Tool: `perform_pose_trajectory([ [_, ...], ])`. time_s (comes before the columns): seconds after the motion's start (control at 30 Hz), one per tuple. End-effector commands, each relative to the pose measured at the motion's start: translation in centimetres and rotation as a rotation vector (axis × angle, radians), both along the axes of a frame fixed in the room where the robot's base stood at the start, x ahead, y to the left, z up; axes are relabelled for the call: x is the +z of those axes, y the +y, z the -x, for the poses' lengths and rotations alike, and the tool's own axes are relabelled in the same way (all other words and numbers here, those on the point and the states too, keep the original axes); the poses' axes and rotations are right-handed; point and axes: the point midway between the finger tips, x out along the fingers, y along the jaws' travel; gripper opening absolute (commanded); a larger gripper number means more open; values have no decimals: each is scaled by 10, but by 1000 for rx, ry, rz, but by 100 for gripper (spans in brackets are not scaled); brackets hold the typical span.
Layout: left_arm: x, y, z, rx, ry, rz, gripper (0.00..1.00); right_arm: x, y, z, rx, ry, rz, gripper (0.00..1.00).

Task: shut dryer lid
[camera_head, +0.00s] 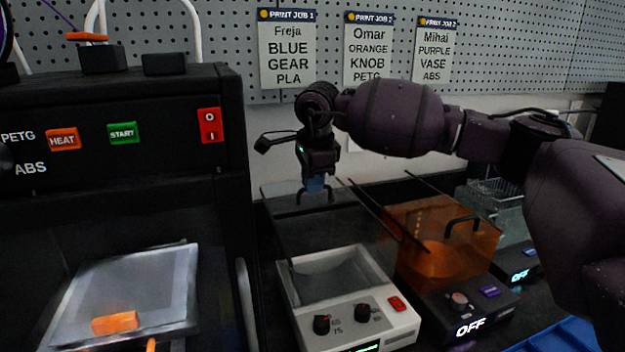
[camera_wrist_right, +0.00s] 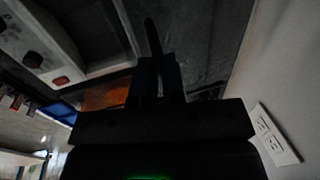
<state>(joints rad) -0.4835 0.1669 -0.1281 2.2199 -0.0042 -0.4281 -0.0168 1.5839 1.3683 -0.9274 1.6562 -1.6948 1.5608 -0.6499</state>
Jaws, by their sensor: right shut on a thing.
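The white dryer (camera_head: 376,326) stands on the bench at the lower middle of the head view, with an open basin and two black knobs. Its clear, dark-looking lid (camera_head: 345,229) is raised, tilted up behind the basin. My right gripper (camera_head: 315,186) is above the dryer, pointing down, shut on the lid's handle (camera_head: 315,195) at the lid's upper edge. In the right wrist view, my right fingers (camera_wrist_right: 159,72) are close together around a thin dark bar. My left gripper is not in view.
A dryer with an orange lid (camera_head: 446,242) and black handle stands close on the right, with another clear-lidded dryer (camera_head: 495,205) beyond. A black printer (camera_head: 120,120) with an orange piece (camera_head: 115,322) on its bed stands left. A pegboard wall is behind.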

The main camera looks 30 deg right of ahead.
Motion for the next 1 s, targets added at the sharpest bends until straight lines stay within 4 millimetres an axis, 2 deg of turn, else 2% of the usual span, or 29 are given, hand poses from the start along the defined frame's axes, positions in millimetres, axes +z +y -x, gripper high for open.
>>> perform_pose_trajectory([
  [0.27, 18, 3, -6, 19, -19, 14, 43, 10, 9, 37, 3, -7, 0, 0],
  [0.5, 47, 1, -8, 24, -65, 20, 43, 11, 21, 83, 2, -6, 0, 0],
  [0.7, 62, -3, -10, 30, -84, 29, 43, 8, 31, 118, 3, -5, -1, 0],
  [1.0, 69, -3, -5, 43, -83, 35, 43, 3, 39, 149, 0, -1, -1, 0],
])
